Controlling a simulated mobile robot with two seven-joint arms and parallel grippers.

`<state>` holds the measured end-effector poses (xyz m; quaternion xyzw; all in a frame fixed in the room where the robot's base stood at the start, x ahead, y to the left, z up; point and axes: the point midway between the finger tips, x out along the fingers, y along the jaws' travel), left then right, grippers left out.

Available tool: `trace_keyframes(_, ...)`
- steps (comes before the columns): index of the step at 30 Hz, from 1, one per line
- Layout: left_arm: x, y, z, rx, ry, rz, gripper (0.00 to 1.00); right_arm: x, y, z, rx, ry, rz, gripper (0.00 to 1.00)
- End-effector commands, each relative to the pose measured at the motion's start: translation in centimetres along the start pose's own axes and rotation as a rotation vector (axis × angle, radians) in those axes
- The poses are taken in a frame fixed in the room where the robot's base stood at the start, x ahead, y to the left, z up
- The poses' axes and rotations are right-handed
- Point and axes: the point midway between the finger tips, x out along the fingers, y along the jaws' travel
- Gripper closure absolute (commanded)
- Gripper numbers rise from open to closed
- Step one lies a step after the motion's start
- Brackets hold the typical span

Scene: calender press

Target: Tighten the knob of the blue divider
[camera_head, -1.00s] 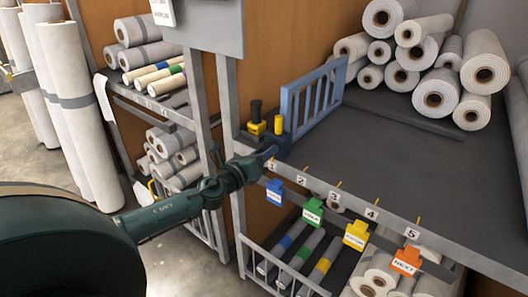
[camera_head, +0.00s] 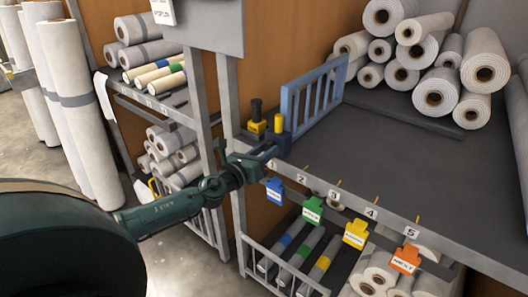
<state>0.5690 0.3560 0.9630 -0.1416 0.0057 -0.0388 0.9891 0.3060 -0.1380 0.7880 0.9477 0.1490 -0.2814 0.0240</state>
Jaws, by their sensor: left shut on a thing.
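The blue divider (camera_head: 316,100) stands upright at the left end of the dark shelf, with slats and a dark blue foot at the front rail. A yellow post (camera_head: 279,124) rises at its near end. My left gripper (camera_head: 269,152) reaches this foot from the left. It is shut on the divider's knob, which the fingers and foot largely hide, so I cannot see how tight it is. My right gripper is not in view.
A black-topped yellow fitting (camera_head: 256,117) stands just left of the divider. The front rail (camera_head: 345,197) carries numbers and coloured tags. White rolls (camera_head: 435,98) are stacked at the back right. The middle of the shelf (camera_head: 400,150) is clear.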

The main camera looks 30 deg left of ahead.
Motion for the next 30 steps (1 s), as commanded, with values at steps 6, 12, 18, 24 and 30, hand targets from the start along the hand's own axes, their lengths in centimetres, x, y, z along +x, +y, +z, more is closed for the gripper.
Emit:
trace_keyframes(6, 0.0, 0.0, 0.0, 0.003, 0.001, 0.000, 0.50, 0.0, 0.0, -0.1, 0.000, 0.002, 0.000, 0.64)
trace_keyframes(12, 0.0, 0.0, 0.0, 0.001, 0.000, 0.000, 0.45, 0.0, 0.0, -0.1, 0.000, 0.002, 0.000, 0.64)
trace_keyframes(18, -0.5, 0.1, -0.1, 0.001, 0.000, 0.000, 0.45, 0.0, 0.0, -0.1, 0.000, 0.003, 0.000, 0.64)
trace_keyframes(24, -3.1, 0.0, -0.3, 0.003, 0.005, -0.001, 0.45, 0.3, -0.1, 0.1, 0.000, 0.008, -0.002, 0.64)
trace_keyframes(30, -6.5, 0.1, -0.4, 0.002, 0.004, 0.001, 0.45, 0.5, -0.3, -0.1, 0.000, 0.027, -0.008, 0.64)
